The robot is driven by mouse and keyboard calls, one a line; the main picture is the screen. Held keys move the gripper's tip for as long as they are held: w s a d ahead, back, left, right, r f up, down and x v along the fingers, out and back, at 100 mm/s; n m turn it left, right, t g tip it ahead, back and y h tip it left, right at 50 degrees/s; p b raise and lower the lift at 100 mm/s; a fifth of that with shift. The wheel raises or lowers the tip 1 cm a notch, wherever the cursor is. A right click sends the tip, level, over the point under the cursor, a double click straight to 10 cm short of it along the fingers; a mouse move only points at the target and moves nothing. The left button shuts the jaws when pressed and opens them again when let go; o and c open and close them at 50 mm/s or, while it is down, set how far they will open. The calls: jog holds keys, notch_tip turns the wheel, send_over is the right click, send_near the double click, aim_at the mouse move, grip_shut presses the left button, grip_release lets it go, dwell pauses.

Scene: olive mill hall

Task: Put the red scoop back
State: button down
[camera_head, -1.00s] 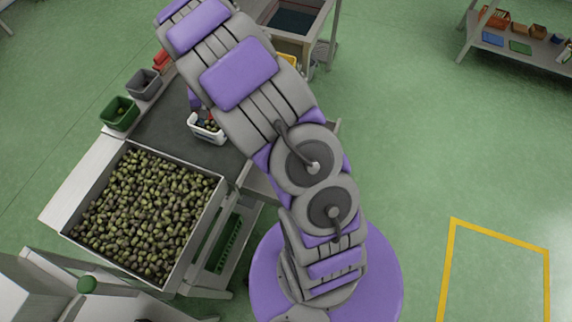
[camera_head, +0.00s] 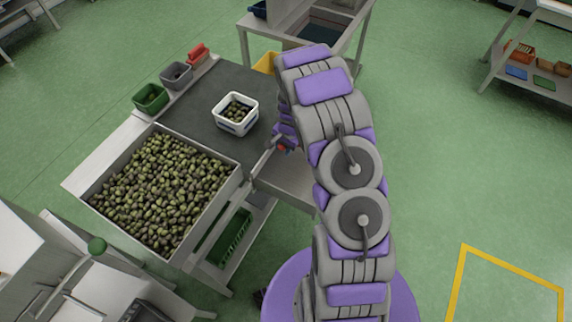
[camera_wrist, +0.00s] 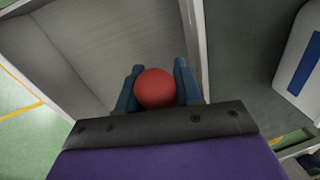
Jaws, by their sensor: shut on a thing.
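My gripper (camera_wrist: 155,72) shows in the wrist view with two dark blue fingers shut on a round red part (camera_wrist: 154,88), which I take to be the end of the red scoop. The rest of the scoop is hidden or cannot be made out. In the head view a small bit of red (camera_head: 282,149) shows at my gripper, by the right edge of the dark worktop (camera_head: 205,140). My arm hides part of that area. In the wrist view a pale metal tray surface (camera_wrist: 110,45) lies beneath the fingers, with a raised rim (camera_wrist: 194,45) just right of them.
A white bin (camera_head: 223,122) with olives stands on the worktop; its blue-striped side shows in the wrist view (camera_wrist: 301,65). A large olive tray (camera_head: 215,210) is in front. Green (camera_head: 149,104), grey (camera_head: 178,83) and red (camera_head: 197,56) containers line the left.

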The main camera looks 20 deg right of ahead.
notch_tip(320, 180, down, 12)
jog(key=shift+d+r+b, duration=0.15)
jog(key=shift+r+b, duration=0.05)
jog(key=shift+b, duration=0.75)
jog(key=shift+d, duration=0.1)
jog(key=c, duration=0.8)
grip_release()
jog(key=shift+o, duration=0.2)
